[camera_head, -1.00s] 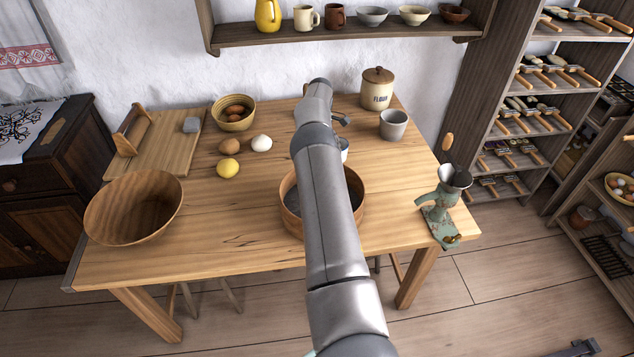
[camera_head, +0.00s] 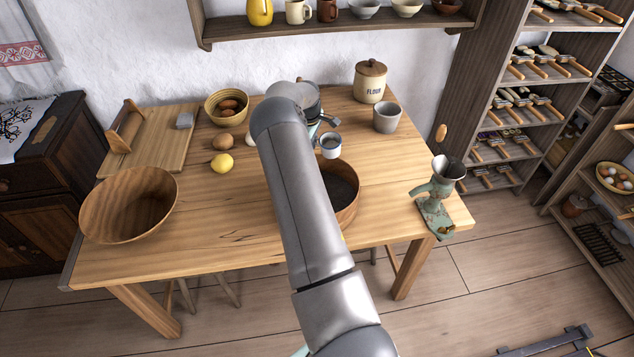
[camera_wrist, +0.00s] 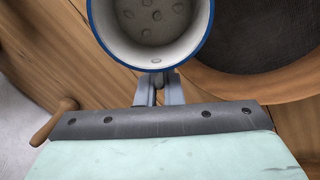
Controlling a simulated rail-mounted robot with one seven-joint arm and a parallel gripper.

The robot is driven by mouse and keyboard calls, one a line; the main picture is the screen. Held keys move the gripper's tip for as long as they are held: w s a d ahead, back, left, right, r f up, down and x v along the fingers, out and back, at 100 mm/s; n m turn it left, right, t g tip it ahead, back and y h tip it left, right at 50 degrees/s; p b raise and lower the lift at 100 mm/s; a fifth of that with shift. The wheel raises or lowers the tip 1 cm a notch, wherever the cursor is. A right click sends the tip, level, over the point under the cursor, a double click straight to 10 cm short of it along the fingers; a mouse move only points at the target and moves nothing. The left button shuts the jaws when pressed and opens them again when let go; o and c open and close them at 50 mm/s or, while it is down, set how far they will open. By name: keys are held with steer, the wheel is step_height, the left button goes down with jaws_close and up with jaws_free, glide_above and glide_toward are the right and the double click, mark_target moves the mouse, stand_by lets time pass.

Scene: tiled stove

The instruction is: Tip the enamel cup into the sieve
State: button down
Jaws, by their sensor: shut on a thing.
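The enamel cup (camera_head: 331,147) is pale with a blue rim. It is held above the table by the far edge of the sieve (camera_head: 348,212), its mouth facing up. My gripper (camera_head: 318,132) is shut on it; in the wrist view the fingers (camera_wrist: 158,90) meet at the cup's near wall. The wrist view looks into the cup (camera_wrist: 152,52), where several grey round spots show on the bottom; I cannot tell what they are. The round wooden sieve, with a dark mesh, lies right of the cup there (camera_wrist: 225,85). My arm hides its left part in the head view.
A grey beaker (camera_head: 387,118) and flour jar (camera_head: 370,82) stand behind on the right. A green grinder (camera_head: 436,205) stands at the table's right edge. A wooden bowl (camera_head: 130,205), a lemon (camera_head: 222,163) and eggs are left.

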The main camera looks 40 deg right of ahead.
steer(key=shift+s+a+f+t+h, duration=0.35)
steer(key=shift+s+a+t+h, duration=0.15)
steer(key=shift+a+h, duration=0.35)
steer(key=shift+s+a+f+t+h, duration=0.35)
steer(key=shift+a+t+h, duration=0.2)
steer(key=shift+h, duration=0.5)
steer(key=shift+s+a+r+h, duration=0.15)
steer(key=shift+a+r+h, duration=0.1)
steer(key=shift+a+h, duration=0.1)
steer(key=shift+s+a+f+t+h+b, duration=0.15)
steer(key=shift+a+f+t+h+b, duration=0.1)
steer(key=shift+f+t+h+b, duration=0.35)
steer(key=shift+f+t+h+b, duration=0.45)
steer(key=shift+h+b, duration=0.5)
steer(key=shift+b, duration=1.55)
steer(key=shift+s+a+r+t+h+b, duration=0.1)
steer(key=shift+r+t+h+b, duration=0.3)
steer(key=shift+b, duration=1.45)
steer(key=shift+a+t+h+b, duration=0.15)
steer(key=shift+h+b, duration=0.45)
steer(key=shift+b, duration=1.25)
steer(key=shift+s+a+r+t+h+b, duration=0.1)
steer(key=shift+r+t+h+b, duration=0.3)
steer(key=shift+b, duration=1.45)
steer(key=shift+s+a+t+h+b, duration=0.15)
steer(key=shift+s+a+h+b, duration=0.2)
steer(key=shift+b, duration=1.1)
steer(key=shift+s+a+t+h+b, duration=0.1)
steer(key=shift+a+h+b, duration=0.35)
steer(key=shift+b, duration=1)
